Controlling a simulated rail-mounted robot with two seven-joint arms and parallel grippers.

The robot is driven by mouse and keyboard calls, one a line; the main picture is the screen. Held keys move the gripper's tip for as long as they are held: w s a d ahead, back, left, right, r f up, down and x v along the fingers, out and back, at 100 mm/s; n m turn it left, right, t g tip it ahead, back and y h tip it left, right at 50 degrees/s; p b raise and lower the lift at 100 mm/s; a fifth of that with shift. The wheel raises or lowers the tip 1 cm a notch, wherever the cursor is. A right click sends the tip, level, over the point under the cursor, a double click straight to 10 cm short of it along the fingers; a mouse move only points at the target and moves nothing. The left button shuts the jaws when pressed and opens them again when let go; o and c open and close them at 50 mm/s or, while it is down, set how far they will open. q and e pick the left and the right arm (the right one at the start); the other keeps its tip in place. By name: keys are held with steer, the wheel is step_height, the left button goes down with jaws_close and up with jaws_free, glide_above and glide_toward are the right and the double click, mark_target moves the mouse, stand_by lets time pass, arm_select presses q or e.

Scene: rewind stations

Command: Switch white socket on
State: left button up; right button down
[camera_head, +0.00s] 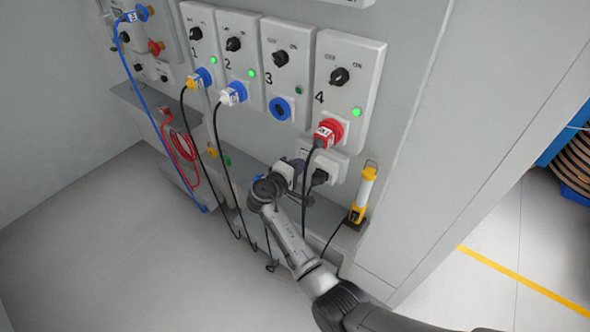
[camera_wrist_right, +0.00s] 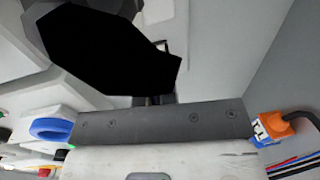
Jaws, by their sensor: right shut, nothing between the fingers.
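A white wall socket box (camera_head: 338,165) sits below panel 4, with a black plug (camera_head: 319,177) in its lower front. My right gripper (camera_head: 298,165) is shut and empty, just left of this box; I cannot tell if they touch. The gripper and wrist cover part of the box's left side. No switch on the box can be made out. In the right wrist view a large black shape fills the top middle and hides what is behind it. My left gripper is not in view.
Panels 1 to 3 and panel 4 (camera_head: 346,70) carry black knobs. A red plug (camera_head: 326,134) is in panel 4, its cable hanging near my right arm. A yellow-white lamp (camera_head: 363,196) stands right of the box. Red cable (camera_head: 184,147) hangs left; floor is clear.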

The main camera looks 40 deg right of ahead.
steer(key=shift+d+f+h+b, duration=0.1)
steer(key=shift+d+h+b, duration=0.05)
steer(key=shift+h+b, duration=0.2)
stand_by(0.3)
steer(key=f+p+v, duration=0.2)
steer(key=p+v, duration=0.1)
steer(key=v, duration=1)
steer(key=shift+s+a+f, duration=0.25)
steer(key=shift+a+f, duration=0.1)
steer(key=shift+a, duration=0.05)
